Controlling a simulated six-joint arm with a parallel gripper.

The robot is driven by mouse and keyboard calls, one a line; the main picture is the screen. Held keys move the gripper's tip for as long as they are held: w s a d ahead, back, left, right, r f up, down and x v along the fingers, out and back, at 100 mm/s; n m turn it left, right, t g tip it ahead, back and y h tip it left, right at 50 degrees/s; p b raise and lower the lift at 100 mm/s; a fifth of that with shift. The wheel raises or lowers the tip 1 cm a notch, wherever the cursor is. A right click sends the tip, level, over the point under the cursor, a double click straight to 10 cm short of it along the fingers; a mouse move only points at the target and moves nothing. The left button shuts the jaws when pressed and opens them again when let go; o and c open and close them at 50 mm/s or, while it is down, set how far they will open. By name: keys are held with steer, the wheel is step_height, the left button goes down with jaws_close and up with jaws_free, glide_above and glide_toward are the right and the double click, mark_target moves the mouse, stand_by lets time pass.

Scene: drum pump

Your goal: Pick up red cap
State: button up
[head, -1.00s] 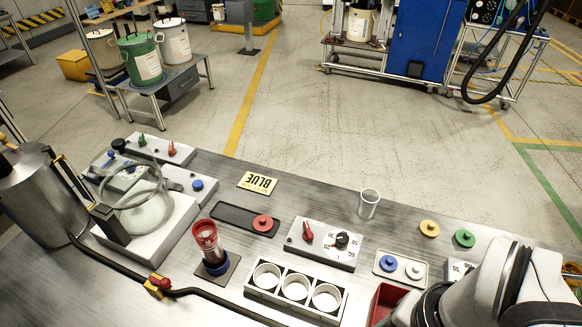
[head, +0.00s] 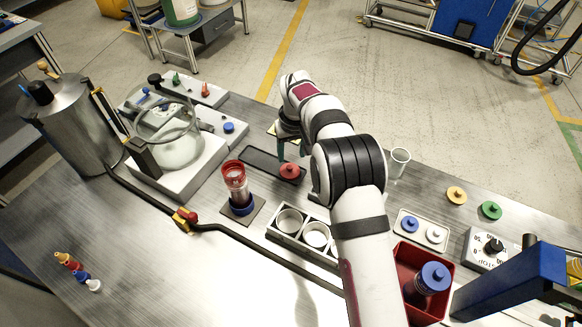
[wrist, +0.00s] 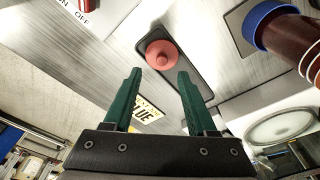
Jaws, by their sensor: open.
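The red cap (head: 290,170) lies at the right end of a dark shallow tray (head: 256,160) in the head view. It has a round flange and a raised knob. In the wrist view the red cap (wrist: 162,54) shows just beyond the fingertips, roughly centred between them. My gripper (head: 285,150) is beside and above the tray, close to the cap. Its green fingers also show in the wrist view (wrist: 160,74), spread apart with nothing between them. The cap appears apart from both fingers; my arm partly hides the area to its right.
A red-topped cylinder (head: 236,185) with a blue base stands left of the cap. A white holder with round openings (head: 287,221) lies in front. A red bin (head: 407,262) holds a blue-capped cylinder (head: 430,282). Yellow (head: 456,195) and green (head: 490,210) caps lie farther right.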

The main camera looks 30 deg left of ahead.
mark_target(290, 167)
steer(key=f, duration=0.5)
steer(key=shift+w+a+f, duration=0.15)
steer(key=shift+a+f, duration=0.2)
steer(key=shift+f, duration=0.05)
jaws_close()
